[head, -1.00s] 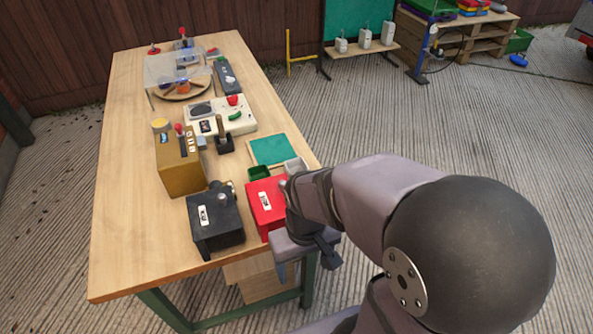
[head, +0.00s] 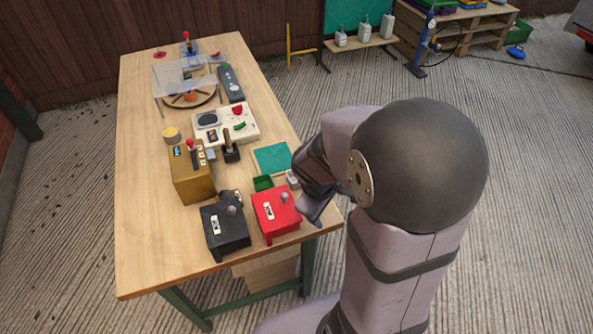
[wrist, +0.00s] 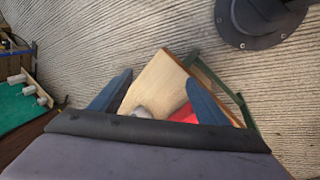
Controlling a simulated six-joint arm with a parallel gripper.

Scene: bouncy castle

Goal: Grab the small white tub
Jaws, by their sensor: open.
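The small white tub (head: 292,179) stands on the wooden table's right side, beside a small green tub (head: 263,183) and behind the red box (head: 270,222). My arm partly hides it in the head view. In the wrist view, a pale rounded thing that looks like the white tub (wrist: 141,112) shows low between my fingers, nearer the left one. My gripper (wrist: 158,97) is open and empty, its two blue fingers apart above the table's corner. In the head view only a bluish part of it shows beside the red box, with most of it hidden behind my arm.
The red box also shows in the wrist view (wrist: 184,114), by the right finger. A black box (head: 225,235) and a gold box (head: 190,178) stand further left. A green-topped board (head: 272,157) lies behind the tubs.

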